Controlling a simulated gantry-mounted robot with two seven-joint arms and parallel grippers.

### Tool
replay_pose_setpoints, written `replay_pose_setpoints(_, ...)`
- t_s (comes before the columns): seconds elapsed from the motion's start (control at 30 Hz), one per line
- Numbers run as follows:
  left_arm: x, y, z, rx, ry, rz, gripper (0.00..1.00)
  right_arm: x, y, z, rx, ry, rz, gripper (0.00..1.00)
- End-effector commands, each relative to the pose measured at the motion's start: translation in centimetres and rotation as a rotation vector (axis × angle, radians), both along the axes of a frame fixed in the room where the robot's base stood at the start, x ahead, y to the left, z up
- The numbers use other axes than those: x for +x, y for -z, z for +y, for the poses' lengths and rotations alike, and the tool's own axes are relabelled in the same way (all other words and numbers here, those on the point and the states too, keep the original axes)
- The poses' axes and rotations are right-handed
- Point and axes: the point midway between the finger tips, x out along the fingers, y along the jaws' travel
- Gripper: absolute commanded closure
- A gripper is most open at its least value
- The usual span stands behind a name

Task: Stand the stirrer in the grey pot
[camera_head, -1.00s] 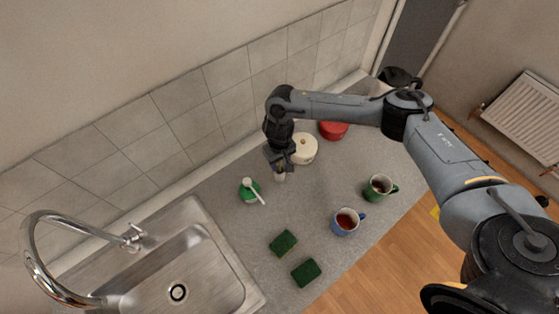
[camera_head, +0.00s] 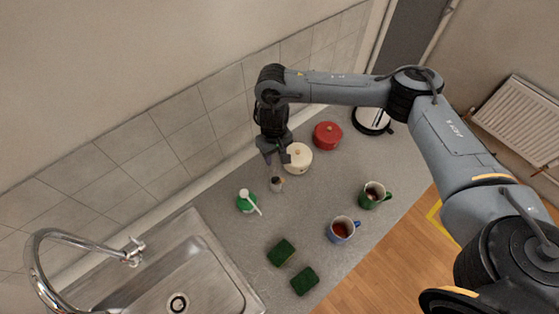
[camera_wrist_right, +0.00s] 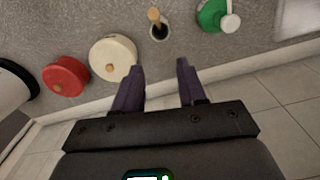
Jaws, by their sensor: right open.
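The small grey pot (camera_head: 276,186) stands on the counter; it also shows in the right wrist view (camera_wrist_right: 160,33). The stirrer (camera_wrist_right: 153,15) has a tan, wooden-looking end and appears to stand in the pot, its end sticking up above the dark opening. Its lower part is hidden in the pot. My right gripper (camera_head: 275,158) is open and empty, above and behind the pot toward the tiled wall, clear of it. In the right wrist view its two fingers (camera_wrist_right: 158,70) are spread with nothing between them. My left gripper is not in view.
A green soap bottle (camera_head: 246,203) stands left of the pot. A cream lidded pot (camera_head: 299,166) and a red one (camera_head: 327,141) stand right. A blue mug (camera_head: 340,232), a green mug (camera_head: 369,201) and sponges (camera_head: 281,251) are in front. The sink (camera_head: 205,258) is left.

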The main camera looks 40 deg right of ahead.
Motion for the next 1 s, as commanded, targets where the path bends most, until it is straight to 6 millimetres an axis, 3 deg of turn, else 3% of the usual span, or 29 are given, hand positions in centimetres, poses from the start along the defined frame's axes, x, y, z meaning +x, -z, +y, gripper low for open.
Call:
replay_pose_setpoints(0.17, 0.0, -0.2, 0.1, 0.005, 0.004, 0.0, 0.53, -0.1, -0.3, 0.8, 0.01, -0.03, -0.006, 0.59)
replay_pose_setpoints(0.27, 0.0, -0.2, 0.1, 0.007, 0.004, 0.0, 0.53, -0.2, 0.9, 3.3, 0.039, -0.118, -0.034, 0.59)
replay_pose_setpoints(0.37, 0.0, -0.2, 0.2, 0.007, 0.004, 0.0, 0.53, -0.7, 2.6, 7.9, 0.099, -0.274, -0.095, 0.59)
replay_pose_setpoints(0.5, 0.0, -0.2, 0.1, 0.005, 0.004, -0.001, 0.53, -2.2, 4.5, 17.3, 0.222, -0.535, -0.255, 0.59)
replay_pose_setpoints(0.6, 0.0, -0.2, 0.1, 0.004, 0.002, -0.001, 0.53, -3.8, 4.1, 24.1, 0.307, -0.678, -0.413, 0.59)
replay_pose_setpoints(0.73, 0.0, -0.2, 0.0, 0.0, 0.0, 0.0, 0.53, -5.5, 1.8, 30.2, 0.364, -0.761, -0.617, 0.59)
replay_pose_setpoints(0.87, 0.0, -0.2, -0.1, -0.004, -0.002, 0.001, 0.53, -6.4, -0.9, 32.1, 0.345, -0.734, -0.769, 0.59)
replay_pose_setpoints(1.0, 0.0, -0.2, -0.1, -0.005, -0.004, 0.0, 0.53, -7.2, -2.5, 29.5, 0.248, -0.637, -0.823, 0.59)
